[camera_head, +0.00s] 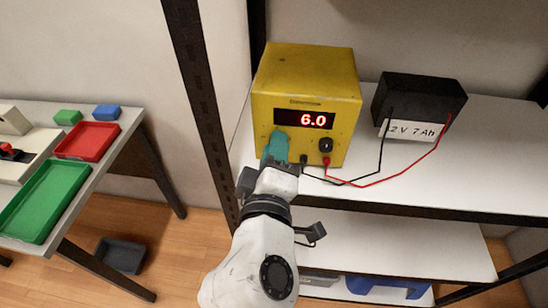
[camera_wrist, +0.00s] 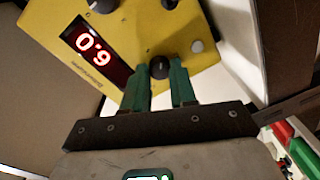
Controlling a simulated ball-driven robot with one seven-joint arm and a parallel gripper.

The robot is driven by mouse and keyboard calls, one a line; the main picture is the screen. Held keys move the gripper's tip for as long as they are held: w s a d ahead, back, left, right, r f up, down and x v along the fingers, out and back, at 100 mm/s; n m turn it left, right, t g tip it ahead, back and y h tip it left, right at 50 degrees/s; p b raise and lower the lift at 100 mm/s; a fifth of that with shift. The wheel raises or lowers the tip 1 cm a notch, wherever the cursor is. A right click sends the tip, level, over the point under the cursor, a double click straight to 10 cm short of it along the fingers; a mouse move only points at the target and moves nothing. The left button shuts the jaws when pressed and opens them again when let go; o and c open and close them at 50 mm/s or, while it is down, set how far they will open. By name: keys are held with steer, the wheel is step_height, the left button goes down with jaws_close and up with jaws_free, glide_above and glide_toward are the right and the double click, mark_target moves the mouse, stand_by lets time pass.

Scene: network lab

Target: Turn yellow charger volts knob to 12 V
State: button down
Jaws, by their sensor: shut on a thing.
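The yellow charger (camera_head: 305,75) stands on the white shelf, and its red display (camera_head: 304,118) reads 6.0. The display also shows, turned over, in the wrist view (camera_wrist: 95,48). My gripper (camera_head: 277,145) is at the lower left of the charger's front. In the wrist view its two teal fingers (camera_wrist: 160,74) are shut on a black knob (camera_wrist: 161,66), one on each side. In the head view the gripper hides this knob. A second black knob (camera_head: 326,145) is at the front's lower right. The knob markings are too small to read.
A black battery (camera_head: 420,98) labelled 7 Ah stands right of the charger. A red lead (camera_head: 390,177) and a black lead (camera_head: 345,182) run between them across the shelf. A dark rack post (camera_head: 195,75) is close on the left. A bench with red and green trays (camera_head: 87,140) stands farther left.

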steer(key=m+b, duration=0.1)
steer(key=m, duration=0.1)
steer(key=m+b, duration=0.4)
steer(key=shift+f, duration=0.35)
steer(key=m+b, duration=0.3)
steer(key=m, duration=0.1)
steer(key=shift+r+m+t+b, duration=0.1)
steer(key=shift+m+t+b, duration=0.25)
steer(key=shift+m, duration=0.15)
steer(key=c, duration=0.9)
jaws_free()
steer(key=shift+r, duration=0.15)
steer(key=shift+s+y, duration=0.1)
steer(key=shift+y, duration=0.2)
steer(key=s, duration=1)
steer(key=shift+s+d, duration=0.2)
steer(key=shift+s, duration=0.15)
